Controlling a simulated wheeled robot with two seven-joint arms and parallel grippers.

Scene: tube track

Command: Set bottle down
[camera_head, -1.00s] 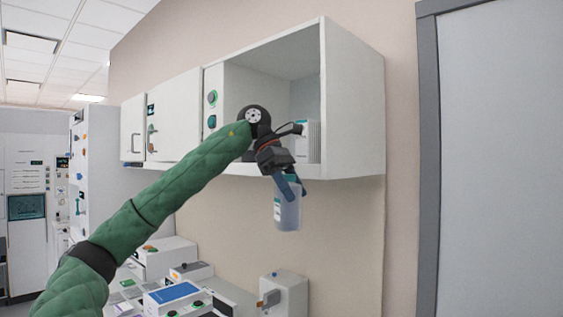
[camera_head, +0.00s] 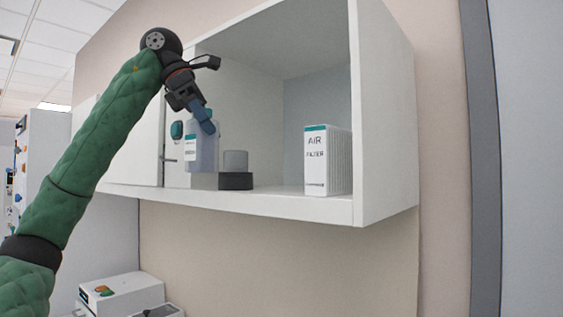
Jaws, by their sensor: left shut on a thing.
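A translucent blue-grey bottle (camera_head: 204,152) with a white and teal label hangs upright from my left gripper (camera_head: 204,120). The gripper is shut on its upper part, with the blue fingers pointing down. The bottle is in front of the open wall cabinet (camera_head: 290,205), near the left of its opening, its base close to the level of the shelf. I cannot tell whether the base touches the shelf. My right gripper is not in view.
An air filter box (camera_head: 327,160) stands on the cabinet shelf at the right. A dark round base with a clear top (camera_head: 236,175) stands just right of the bottle. Shelf room shows between them. White equipment (camera_head: 125,295) is below.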

